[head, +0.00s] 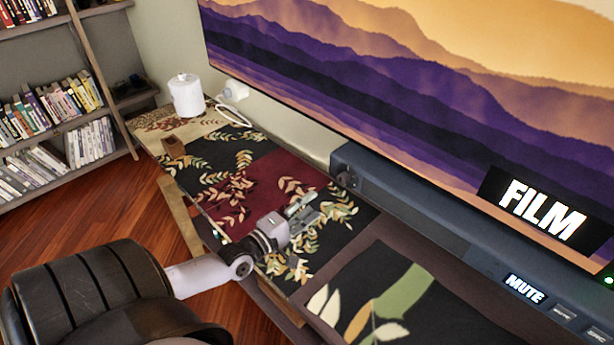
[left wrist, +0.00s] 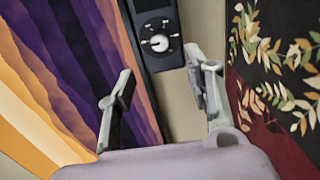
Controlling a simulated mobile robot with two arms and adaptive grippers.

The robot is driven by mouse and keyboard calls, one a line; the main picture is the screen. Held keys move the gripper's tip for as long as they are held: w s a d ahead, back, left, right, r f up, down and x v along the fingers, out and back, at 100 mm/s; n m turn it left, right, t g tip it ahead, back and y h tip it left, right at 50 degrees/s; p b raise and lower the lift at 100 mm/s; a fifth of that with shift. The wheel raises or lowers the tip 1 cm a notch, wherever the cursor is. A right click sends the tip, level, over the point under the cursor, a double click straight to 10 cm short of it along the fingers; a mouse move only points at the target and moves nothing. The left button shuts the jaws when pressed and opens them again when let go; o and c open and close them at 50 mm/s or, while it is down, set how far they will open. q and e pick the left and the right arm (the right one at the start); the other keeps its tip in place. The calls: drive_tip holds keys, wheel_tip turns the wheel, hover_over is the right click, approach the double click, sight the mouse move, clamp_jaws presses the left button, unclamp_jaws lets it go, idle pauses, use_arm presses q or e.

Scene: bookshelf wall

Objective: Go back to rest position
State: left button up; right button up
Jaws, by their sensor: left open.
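My left gripper (head: 303,211) is above the patterned table top (head: 215,205), near its right part. It is open, with a clear gap between its two fingers in the left wrist view (left wrist: 160,88), and nothing is between them. My arm comes in from the lower left of the head view. My right gripper is in neither view.
A long dark soundbar (head: 410,200) lies right of the gripper, below a large screen (head: 400,90). A bookshelf (head: 45,135) is at left. Wooden floor (head: 120,205) is clear.

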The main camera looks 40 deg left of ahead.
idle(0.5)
